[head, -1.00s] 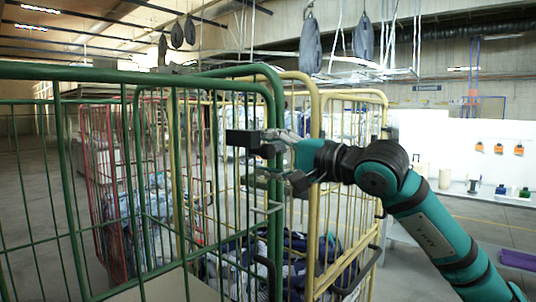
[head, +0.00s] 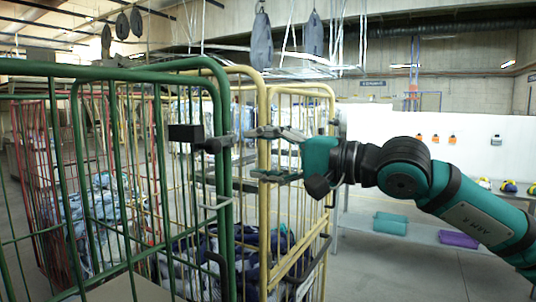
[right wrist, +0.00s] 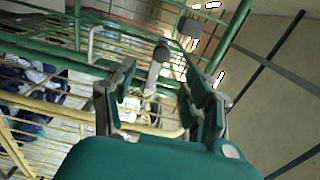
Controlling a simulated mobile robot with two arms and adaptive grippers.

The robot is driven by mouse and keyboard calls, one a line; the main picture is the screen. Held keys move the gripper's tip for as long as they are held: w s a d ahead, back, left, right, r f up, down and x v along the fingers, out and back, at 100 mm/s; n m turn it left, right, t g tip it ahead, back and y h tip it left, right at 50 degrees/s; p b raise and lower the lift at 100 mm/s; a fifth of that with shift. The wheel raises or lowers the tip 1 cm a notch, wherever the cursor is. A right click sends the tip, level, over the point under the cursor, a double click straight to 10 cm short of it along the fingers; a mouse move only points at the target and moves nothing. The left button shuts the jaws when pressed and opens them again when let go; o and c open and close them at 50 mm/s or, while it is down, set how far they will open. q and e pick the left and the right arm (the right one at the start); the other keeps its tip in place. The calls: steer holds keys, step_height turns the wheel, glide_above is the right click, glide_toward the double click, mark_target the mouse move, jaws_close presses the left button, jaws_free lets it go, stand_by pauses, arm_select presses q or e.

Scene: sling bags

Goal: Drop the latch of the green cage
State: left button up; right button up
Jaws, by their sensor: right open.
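The green cage (head: 226,110) stands at the left in the head view. Its latch (head: 185,133) shows as a dark block with a round knob and a light bar at the upper part of the green post. In the right wrist view the latch (right wrist: 160,53) lies ahead, between and beyond the fingers. My right gripper (head: 258,153) is open, with nothing seen between its fingers. It points left toward the latch, in front of the yellow cage's post, with a gap to the knob. The right gripper (right wrist: 158,85) also shows in its wrist view. My left gripper is not in view.
A yellow cage (head: 330,105) with dark and white cloth stands right beside the green one. A red cage (head: 20,150) stands behind. Grey bags (head: 262,40) hang overhead. Teal and purple bundles (head: 390,226) lie at the right, on or near the floor.

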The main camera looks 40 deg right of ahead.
steer(key=shift+s+d, duration=0.15)
steer(key=shift+s, duration=0.3)
steer(key=shift+w, duration=0.1)
